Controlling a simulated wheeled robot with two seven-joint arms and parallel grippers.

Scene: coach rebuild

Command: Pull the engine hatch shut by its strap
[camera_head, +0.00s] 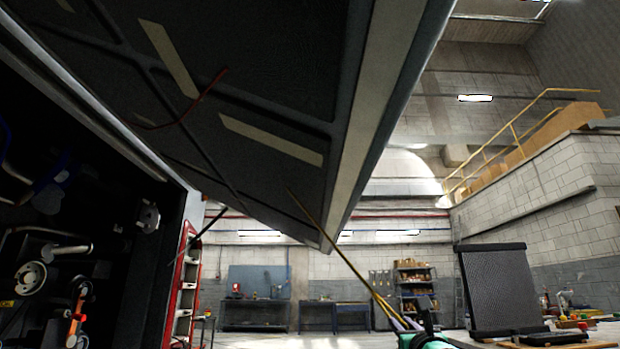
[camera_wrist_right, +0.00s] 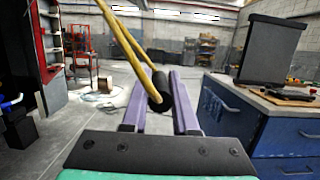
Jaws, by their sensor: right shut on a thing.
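The engine hatch (camera_head: 290,95) is raised and tilted overhead, its dark ribbed underside facing me, beside the open engine bay (camera_head: 75,235) on the left. A yellow strap (camera_head: 352,265) runs from the hatch underside down to my right gripper (camera_head: 402,322) at the bottom of the head view. In the right wrist view the strap (camera_wrist_right: 124,38) loops down to a black grip (camera_wrist_right: 159,92) between the purple fingers of my right gripper (camera_wrist_right: 158,78), which is shut on it. My left gripper is not in view.
A workbench with blue drawers (camera_wrist_right: 270,130) stands close on the right, carrying a dark upright panel (camera_head: 497,287). A red ladder-like frame (camera_head: 186,285) stands by the engine bay. Shelves (camera_head: 414,285) line the far wall. The floor (camera_wrist_right: 75,150) ahead looks mostly clear.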

